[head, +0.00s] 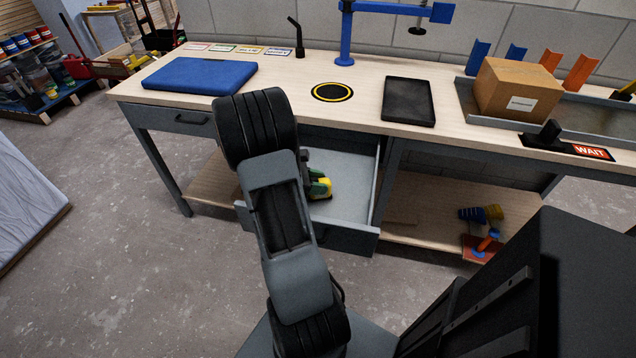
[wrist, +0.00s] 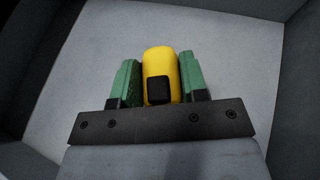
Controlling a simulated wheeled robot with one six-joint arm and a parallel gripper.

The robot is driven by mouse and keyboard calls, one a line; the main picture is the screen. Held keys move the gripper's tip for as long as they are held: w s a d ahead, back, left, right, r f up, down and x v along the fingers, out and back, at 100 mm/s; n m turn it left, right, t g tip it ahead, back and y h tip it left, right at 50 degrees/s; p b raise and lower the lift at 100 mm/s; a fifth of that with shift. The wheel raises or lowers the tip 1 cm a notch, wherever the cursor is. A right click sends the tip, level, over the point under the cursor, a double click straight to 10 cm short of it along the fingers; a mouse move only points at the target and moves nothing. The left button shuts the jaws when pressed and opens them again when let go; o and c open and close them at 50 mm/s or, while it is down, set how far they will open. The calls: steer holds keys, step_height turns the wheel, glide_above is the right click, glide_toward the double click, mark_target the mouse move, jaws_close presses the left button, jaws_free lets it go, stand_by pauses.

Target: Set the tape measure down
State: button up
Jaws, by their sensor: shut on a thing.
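The yellow tape measure (head: 325,186) with a black patch is between the green fingers of my gripper (head: 317,187). In the wrist view the tape measure (wrist: 160,70) sits upright in the middle, with a finger of my gripper (wrist: 160,82) pressed on each side. It is over the pale floor of the open drawer (head: 350,168), inside the drawer's walls. I cannot tell whether it touches the floor. My arm hides the left part of the drawer in the head view.
The workbench top (head: 290,85) carries a blue mat (head: 200,75), a black tray (head: 408,101), a cardboard box (head: 518,90) and a blue stand (head: 346,35). The drawer floor around the tape measure looks clear. Several coloured items lie on the lower shelf (head: 410,220).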

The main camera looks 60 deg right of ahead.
steer(key=shift+f, duration=0.2)
steer(key=o, duration=1.1)
steer(key=shift+r, duration=0.1)
steer(key=shift+r, duration=0.25)
steer(key=p+v, duration=0.1)
steer(key=v, duration=1.1)
